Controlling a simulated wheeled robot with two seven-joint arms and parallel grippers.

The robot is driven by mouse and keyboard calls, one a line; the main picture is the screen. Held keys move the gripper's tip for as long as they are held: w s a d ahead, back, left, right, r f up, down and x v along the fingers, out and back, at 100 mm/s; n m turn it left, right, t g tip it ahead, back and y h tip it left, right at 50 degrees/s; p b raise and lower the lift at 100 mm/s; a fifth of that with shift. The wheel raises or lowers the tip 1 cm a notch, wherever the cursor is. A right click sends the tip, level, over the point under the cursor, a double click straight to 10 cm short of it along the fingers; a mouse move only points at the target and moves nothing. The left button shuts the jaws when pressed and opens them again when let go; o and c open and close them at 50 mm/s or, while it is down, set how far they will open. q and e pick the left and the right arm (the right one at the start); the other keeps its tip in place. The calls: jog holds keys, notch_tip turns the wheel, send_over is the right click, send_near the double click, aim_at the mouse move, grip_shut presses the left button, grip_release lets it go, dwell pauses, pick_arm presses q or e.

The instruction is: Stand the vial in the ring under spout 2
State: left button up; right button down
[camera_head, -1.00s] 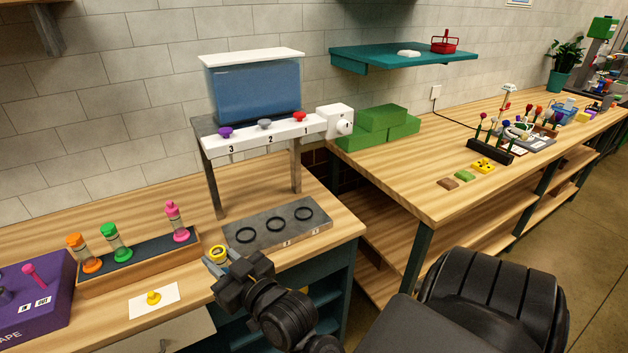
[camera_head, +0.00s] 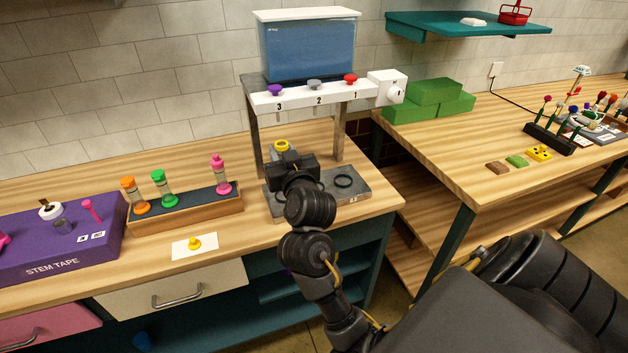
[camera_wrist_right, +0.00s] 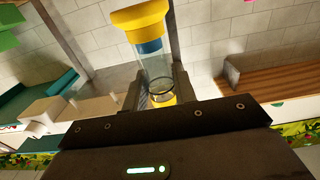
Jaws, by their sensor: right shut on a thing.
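The vial, clear with a yellow collar and yellow base, is held upright or nearly so by my right gripper (camera_head: 283,160). In the head view only its yellow mouth (camera_head: 281,146) shows above the jaws. In the right wrist view the clear vial (camera_wrist_right: 154,68) stands between the fingers. My right gripper is over the grey ring plate (camera_head: 358,196), in front of the dispenser. Spout 2 (camera_head: 319,112), below the grey knob, is up and to the right of the vial in the picture. One black ring (camera_head: 343,181) shows at the right; my gripper hides the others. My left gripper is not seen.
The dispenser's legs (camera_head: 340,135) stand behind the plate. A wooden rack (camera_head: 190,215) with orange, green and pink vials is to the left. A yellow stopper (camera_head: 194,243) lies on a white card. The purple stem tape box (camera_head: 60,250) is farther left.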

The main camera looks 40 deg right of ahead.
jog(key=w+d+f, duration=0.1)
jog(key=d+f, duration=0.3)
jog(key=w+d+f+p, duration=0.1)
jog(key=d+f, duration=0.3)
jog(key=w+d+f+p, duration=0.1)
jog(key=d+f, duration=0.3)
jog(key=shift+d, duration=0.25)
jog(key=shift+f, duration=0.2)
jog(key=shift+f, duration=0.2)
jog(key=c, duration=1.1)
grip_release()
jog(key=shift+c, duration=0.2)
